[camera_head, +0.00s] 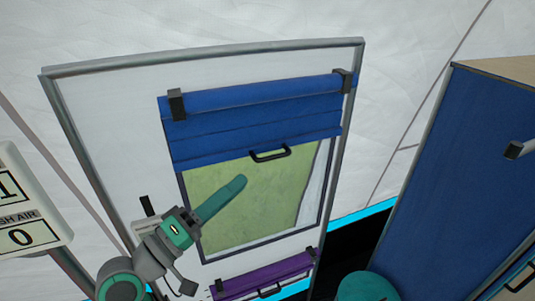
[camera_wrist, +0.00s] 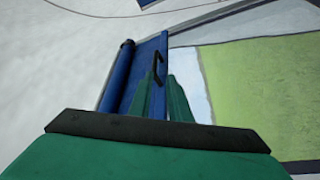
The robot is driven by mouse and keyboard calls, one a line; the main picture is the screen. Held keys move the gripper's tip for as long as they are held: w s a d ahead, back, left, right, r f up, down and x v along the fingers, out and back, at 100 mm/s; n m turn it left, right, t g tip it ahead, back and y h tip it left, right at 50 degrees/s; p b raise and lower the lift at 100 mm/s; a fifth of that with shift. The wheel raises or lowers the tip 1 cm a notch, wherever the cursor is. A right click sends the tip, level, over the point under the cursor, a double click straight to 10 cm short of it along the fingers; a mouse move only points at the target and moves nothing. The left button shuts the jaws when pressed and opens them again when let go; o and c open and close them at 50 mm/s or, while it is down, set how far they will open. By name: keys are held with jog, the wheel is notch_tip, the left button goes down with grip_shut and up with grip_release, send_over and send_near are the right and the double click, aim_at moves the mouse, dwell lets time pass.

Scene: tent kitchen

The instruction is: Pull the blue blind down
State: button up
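The blue blind (camera_head: 250,122) is rolled at the top of a framed window, its lower panel covering only the upper part. A black handle (camera_head: 270,157) is on its lower edge. My gripper (camera_head: 240,182) has green fingers and is below and left of the handle, in front of the green pane. In the wrist view the blue blind (camera_wrist: 119,78) and its handle (camera_wrist: 158,66) appear on edge beyond my gripper (camera_wrist: 161,75). A narrow gap shows between the fingertips, with nothing held. The fingertips look apart from the handle.
A purple blind (camera_head: 262,276) with a black handle is low on the same frame. A blue cabinet (camera_head: 445,170) stands at the right. A white sign (camera_head: 25,208) hangs at the left. The space before the green pane (camera_head: 275,195) is clear apart from my arm.

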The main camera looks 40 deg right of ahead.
aim_at(272, 158)
jog(key=shift+m+g, duration=0.4)
jog(key=x, duration=0.7)
jog(key=r+x, duration=0.1)
jog(key=x, duration=0.3)
jog(key=shift+s+a, duration=0.1)
jog(key=shift+s, duration=0.15)
jog(key=shift+f, duration=0.1)
grip_shut()
